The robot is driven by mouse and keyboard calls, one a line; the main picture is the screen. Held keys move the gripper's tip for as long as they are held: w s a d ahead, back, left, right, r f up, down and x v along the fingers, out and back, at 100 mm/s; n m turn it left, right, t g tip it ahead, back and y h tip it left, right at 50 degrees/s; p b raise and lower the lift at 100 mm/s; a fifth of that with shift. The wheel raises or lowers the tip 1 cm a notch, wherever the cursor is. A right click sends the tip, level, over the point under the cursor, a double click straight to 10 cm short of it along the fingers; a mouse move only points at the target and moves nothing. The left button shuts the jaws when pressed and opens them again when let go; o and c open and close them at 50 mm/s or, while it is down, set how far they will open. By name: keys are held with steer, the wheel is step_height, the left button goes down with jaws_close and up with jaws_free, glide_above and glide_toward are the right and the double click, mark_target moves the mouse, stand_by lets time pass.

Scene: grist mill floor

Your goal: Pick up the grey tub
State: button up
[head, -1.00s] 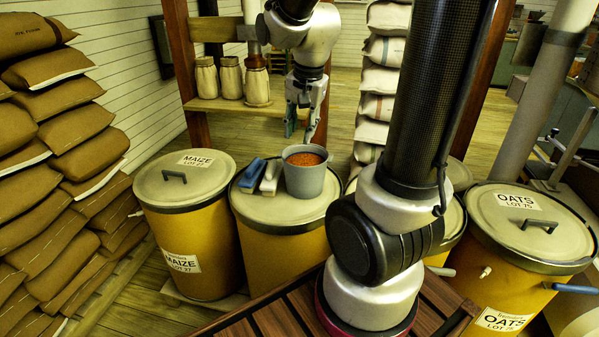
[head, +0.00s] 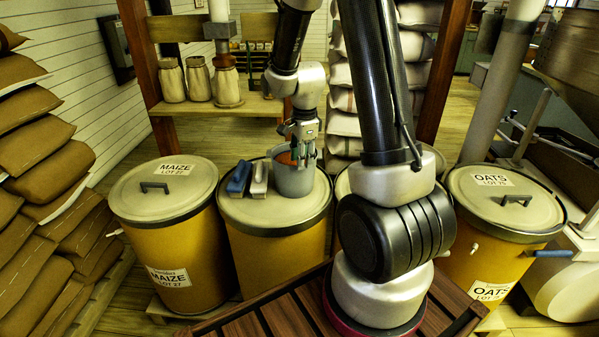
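The grey tub (head: 292,183) stands upright on the lid of a yellow drum, with orange-red grain inside. My gripper (head: 302,160) points down at the tub's rim, on its right side in the picture. Its fingers overlap the tub's rim and wall. I cannot tell whether the fingers are closed on the wall or still apart.
A blue-handled item (head: 239,177) and a pale-handled item (head: 259,179) lie left of the tub on the same drum lid (head: 237,212). A maize drum (head: 163,190) stands left, an oats drum (head: 505,205) right. Jars (head: 198,78) stand on a shelf behind.

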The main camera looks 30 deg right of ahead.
mark_target(302, 176)
steer(key=f, duration=0.7)
steer(key=shift+w+d+f, duration=0.2)
steer(key=shift+w, duration=0.2)
steer(key=shift+r, duration=0.1)
jaws_close()
